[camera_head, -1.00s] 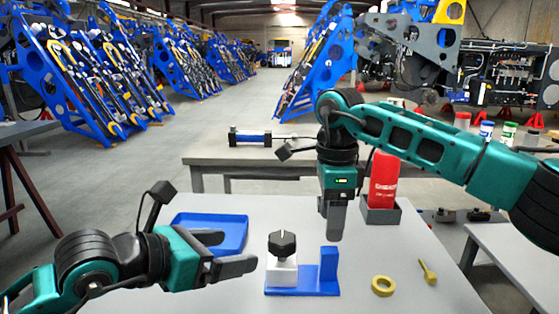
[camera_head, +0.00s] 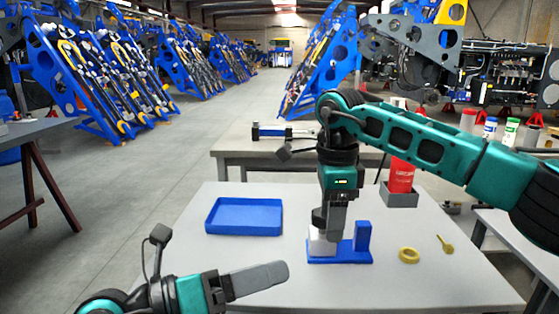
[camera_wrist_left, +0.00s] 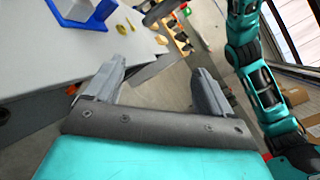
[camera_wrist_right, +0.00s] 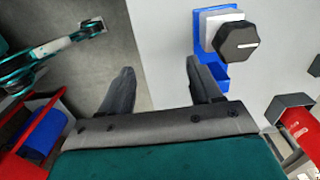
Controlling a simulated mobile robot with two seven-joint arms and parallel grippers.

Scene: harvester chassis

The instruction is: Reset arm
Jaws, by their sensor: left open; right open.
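My left gripper (camera_head: 256,280) is low at the front left of the grey table in the head view. In the left wrist view its fingers (camera_wrist_left: 155,85) are apart with nothing between them. My right gripper (camera_head: 335,220) points down over the table, in front of the white block (camera_head: 318,243) on the blue fixture (camera_head: 362,238). In the right wrist view its fingers (camera_wrist_right: 160,85) are apart and empty. The black knob (camera_wrist_right: 238,41) on the white block stands beyond the right-hand finger, outside the jaws.
A blue tray (camera_head: 244,217) lies at the table's left. A yellow ring (camera_head: 409,255) and a yellow bolt-like piece (camera_head: 445,243) lie right of the fixture. A red bottle (camera_head: 401,176) stands in a grey holder (camera_head: 399,199) at the back right. The table's front middle is clear.

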